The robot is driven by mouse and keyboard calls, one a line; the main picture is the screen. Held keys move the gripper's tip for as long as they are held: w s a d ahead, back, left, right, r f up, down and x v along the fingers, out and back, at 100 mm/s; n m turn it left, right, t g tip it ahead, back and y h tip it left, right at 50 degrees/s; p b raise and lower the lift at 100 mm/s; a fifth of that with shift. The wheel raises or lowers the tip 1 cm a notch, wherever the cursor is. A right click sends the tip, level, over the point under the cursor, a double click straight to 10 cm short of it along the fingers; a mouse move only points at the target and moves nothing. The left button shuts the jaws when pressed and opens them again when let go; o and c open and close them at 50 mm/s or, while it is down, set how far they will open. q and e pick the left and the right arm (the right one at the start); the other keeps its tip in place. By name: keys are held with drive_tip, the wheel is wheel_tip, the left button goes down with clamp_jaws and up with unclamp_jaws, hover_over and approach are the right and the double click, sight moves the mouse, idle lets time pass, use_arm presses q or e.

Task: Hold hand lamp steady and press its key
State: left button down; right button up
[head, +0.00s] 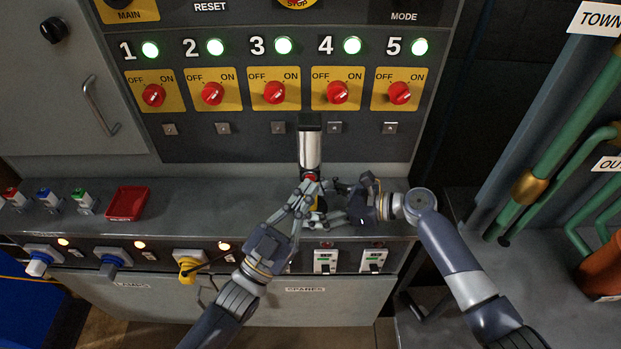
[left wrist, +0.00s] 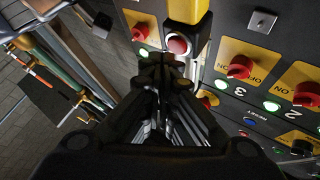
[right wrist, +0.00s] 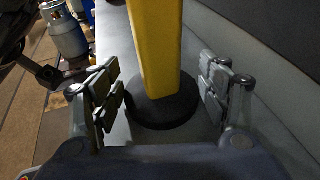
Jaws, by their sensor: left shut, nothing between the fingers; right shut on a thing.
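The hand lamp (head: 311,150) stands upright on the grey console ledge. It has a pale tube and black top in the head view, and a yellow handle and black round foot in the right wrist view (right wrist: 158,50). Its red key (left wrist: 178,43) faces my left gripper in the left wrist view. My left gripper (head: 308,190) is shut and empty, its tips right at the key; whether they touch it I cannot tell. My right gripper (head: 325,212) is shut on the yellow handle, its fingers on both sides. The arms and fingers hide most of the handle in the head view.
The panel behind carries several red switches (head: 275,92) under lit green lamps. A red tray (head: 127,203) and small coloured switches (head: 46,200) sit on the ledge at left. A yellow plug (head: 188,264) is in the console front. Green pipes (head: 560,130) stand at right.

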use_arm(q)
drive_tip(key=shift+w, duration=0.1)
idle(0.4)
drive_tip(key=shift+w, duration=0.35)
idle(0.4)
drive_tip(key=shift+s, duration=0.45)
drive_tip(key=shift+s, duration=0.1)
drive_tip(key=s, duration=0.5)
drive_tip(key=shift+s, duration=0.4)
